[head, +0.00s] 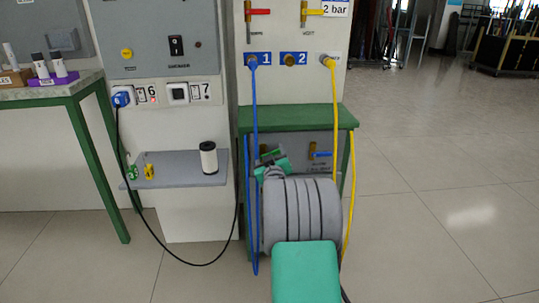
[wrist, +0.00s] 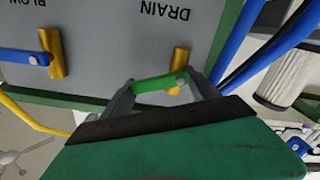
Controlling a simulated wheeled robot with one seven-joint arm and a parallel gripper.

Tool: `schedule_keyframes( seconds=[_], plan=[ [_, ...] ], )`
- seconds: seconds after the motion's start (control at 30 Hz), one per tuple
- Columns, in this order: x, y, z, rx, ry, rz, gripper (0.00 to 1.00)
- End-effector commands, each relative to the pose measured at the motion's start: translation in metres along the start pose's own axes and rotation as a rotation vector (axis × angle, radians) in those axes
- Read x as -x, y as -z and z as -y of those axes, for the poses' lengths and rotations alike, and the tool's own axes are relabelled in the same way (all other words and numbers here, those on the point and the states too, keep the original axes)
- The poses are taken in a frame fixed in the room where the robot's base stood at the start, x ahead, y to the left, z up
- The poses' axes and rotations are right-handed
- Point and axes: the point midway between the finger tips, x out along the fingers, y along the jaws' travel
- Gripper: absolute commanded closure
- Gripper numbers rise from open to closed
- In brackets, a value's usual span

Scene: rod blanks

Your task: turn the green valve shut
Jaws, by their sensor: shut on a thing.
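The green valve has a green lever (wrist: 154,84) on a brass body (wrist: 180,62), under the upside-down word DRAIN in the wrist view. The lever lies roughly crosswise to the brass body, with a slight tilt. My gripper (wrist: 163,90) is shut on the green lever, one grey finger at each end of it. In the head view my gripper (head: 271,164) is at the left part of the low grey panel under the green bench and hides most of the green valve.
A blue-levered valve (head: 322,154) sits right on the same panel (head: 296,142). A blue hose (head: 254,190) and a yellow hose (head: 349,200) hang close by my arm. A grey shelf (head: 180,170) with a white cylinder (head: 209,158) stands left.

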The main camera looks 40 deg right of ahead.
Motion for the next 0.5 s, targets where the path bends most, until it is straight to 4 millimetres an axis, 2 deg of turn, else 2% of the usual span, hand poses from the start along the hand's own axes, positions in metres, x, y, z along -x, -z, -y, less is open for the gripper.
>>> schedule_keyframes(
  seconds=[0.5],
  plan=[
    [-0.0001,-0.0101,0.0002,-0.328,0.0,-0.001,0.71]
  ],
)
